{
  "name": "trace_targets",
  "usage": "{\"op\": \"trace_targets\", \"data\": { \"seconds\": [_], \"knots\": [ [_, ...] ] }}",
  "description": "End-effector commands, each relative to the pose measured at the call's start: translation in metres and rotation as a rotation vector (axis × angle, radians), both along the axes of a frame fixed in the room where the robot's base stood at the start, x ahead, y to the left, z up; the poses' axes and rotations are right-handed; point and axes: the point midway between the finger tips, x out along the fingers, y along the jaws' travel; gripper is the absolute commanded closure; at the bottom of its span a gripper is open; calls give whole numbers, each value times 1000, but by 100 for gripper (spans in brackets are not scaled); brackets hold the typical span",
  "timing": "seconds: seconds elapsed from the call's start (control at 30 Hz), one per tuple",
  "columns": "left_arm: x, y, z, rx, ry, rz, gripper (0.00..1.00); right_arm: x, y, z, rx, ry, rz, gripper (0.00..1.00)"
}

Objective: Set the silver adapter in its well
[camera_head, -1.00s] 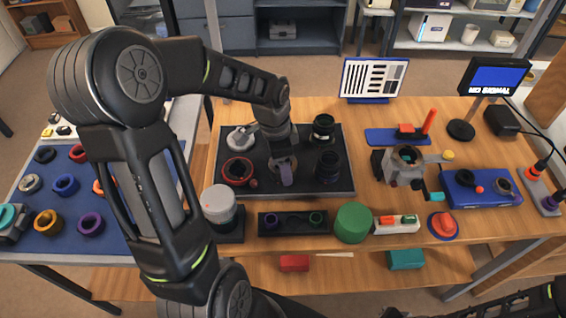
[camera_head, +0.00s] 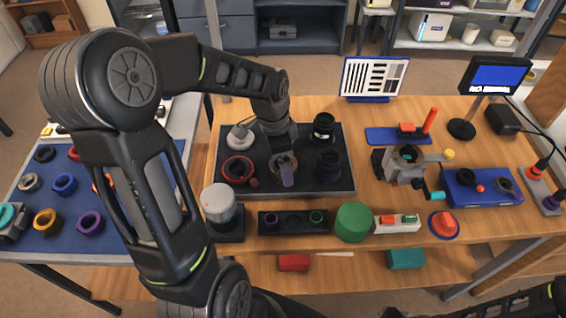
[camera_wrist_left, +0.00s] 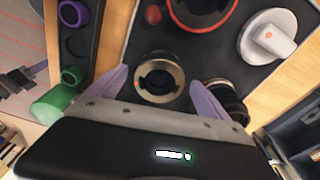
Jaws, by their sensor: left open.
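A silver-tan ring with a dark centre, which looks like the silver adapter (camera_wrist_left: 160,78), lies between my left fingers in the left wrist view. It also shows in the head view (camera_head: 279,162), partly covered by a finger, on the black tray (camera_head: 343,187). My left gripper (camera_wrist_left: 158,84) is open, with a lilac finger on each side of the ring and visible gaps. In the head view my left gripper (camera_head: 287,172) is over the middle of the tray. I cannot tell whether the ring is seated in a well. My right gripper is not in view.
Near the ring are a red ring (camera_head: 238,170), a white knobbed disc (camera_head: 239,138) and dark lens parts (camera_head: 328,166). A narrow black holder (camera_head: 292,230) and green cylinder (camera_head: 352,222) stand in front. The blue mat (camera_head: 62,215) at left carries loose rings, one silver (camera_head: 29,182).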

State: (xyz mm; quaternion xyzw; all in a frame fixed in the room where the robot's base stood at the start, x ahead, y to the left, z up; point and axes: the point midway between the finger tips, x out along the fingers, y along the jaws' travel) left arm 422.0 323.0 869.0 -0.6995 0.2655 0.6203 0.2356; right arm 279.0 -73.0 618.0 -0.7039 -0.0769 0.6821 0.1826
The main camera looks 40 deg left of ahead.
Motion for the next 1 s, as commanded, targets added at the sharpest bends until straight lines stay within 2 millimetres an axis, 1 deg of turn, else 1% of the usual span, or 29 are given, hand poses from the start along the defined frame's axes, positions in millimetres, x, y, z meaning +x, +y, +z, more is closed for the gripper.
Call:
{"op": "trace_targets", "data": {
  "seconds": [0.03,0.2,0.3,0.4,0.5,1.0],
  "knots": [
    [0,1,8,0,-4,0,10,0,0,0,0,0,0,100],
    [-2,3,37,1,-5,0,10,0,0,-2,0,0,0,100],
    [-4,4,51,0,-3,0,10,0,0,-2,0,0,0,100],
    [-5,5,59,0,-1,0,10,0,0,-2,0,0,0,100],
    [-6,5,62,-1,-1,-1,10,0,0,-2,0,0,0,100],
    [-6,4,62,-1,1,0,10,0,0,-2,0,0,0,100]
  ]
}}
